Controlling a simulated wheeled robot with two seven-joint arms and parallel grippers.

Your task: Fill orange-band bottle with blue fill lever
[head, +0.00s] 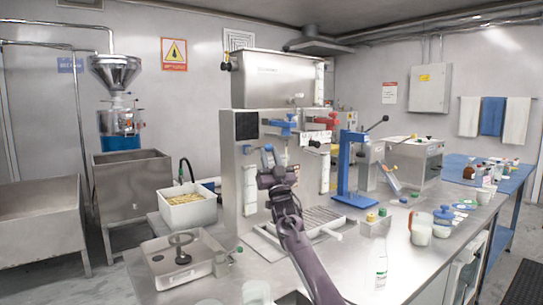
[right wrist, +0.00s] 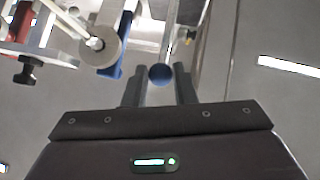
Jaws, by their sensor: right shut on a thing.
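My right gripper (head: 275,176) is raised in front of the steel filling machine (head: 283,85), above its drip tray. In the right wrist view, the blue ball knob (right wrist: 161,74) of a lever sits between the two fingers (right wrist: 160,88), which are shut on it. In the head view the blue knob (head: 268,148) shows just above the gripper. A clear bottle (head: 380,267) with a white and green label stands upright at the front of the counter. I cannot make out an orange band on any bottle. My left gripper is not in view.
The slotted drip tray (head: 322,216) lies below the machine. A blue hand press (head: 344,165) stands to its right. A white bin (head: 187,212) and a steel basin (head: 160,278) are at the left.

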